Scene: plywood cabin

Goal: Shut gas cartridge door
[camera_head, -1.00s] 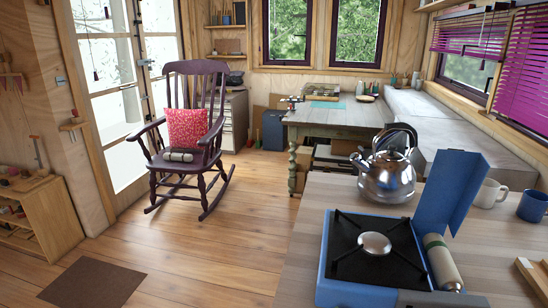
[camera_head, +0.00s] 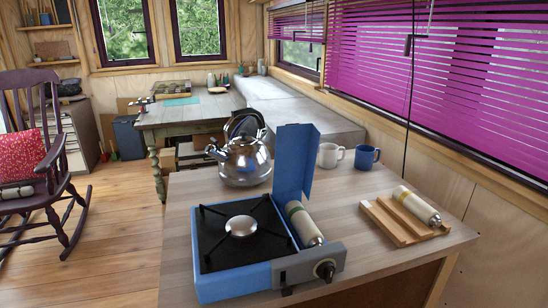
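A blue portable gas stove (camera_head: 232,284) with a black top and burner sits at the front left of the wooden table. Its blue cartridge door (camera_head: 294,160) stands open, upright at the right side of the stove. A pale gas cartridge (camera_head: 304,224) lies in the open compartment beside the burner. A black knob (camera_head: 325,270) is on the grey front panel. Neither of my grippers shows in the head view.
A steel kettle (camera_head: 244,160) stands behind the stove. A white mug (camera_head: 330,155) and a blue mug (camera_head: 366,157) stand at the back right. A second cartridge (camera_head: 416,206) lies on a slatted wooden rack (camera_head: 384,222). Table surface between stove and rack is clear.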

